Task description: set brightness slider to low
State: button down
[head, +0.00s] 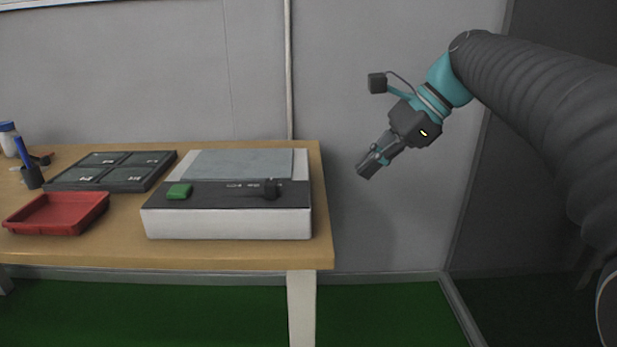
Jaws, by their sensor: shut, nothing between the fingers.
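A white box-shaped device (230,225) with a dark control strip stands at the right end of the wooden table. On the strip, a dark slider knob (271,188) sits near the right end of its track (242,192). Small markings above the track are too small to read. A green button (179,191) is at the strip's left. My gripper (364,172) hangs in the air to the right of the device, past the table's right edge, pointing down and left. Its fingers are shut, it is empty, and it touches nothing.
A red tray (20,222) and a dark tray with several compartments (63,184) lie left of the device. A wall pipe (289,70) runs behind the table (200,256).

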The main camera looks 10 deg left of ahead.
aim_at(278, 190)
jog(key=w+a+r+m+g+y, duration=0.1)
jog(key=w+a+r+m+g, duration=0.1)
jog(key=w+a, duration=0.2)
jog(key=x, duration=0.3)
jog(key=b+x, duration=0.1)
jog(key=x, duration=0.2)
jog(key=b+x, duration=0.1)
jog(key=x, duration=0.2)
jog(key=shift+s+a+f, duration=0.1)
jog(key=shift+s+f, duration=0.2)
jog(key=a, duration=0.3)
jog(key=shift+s+r, duration=0.1)
jog(key=shift+s, duration=0.25)
jog(key=shift+a, duration=0.45)
jog(key=shift+r, duration=0.1)
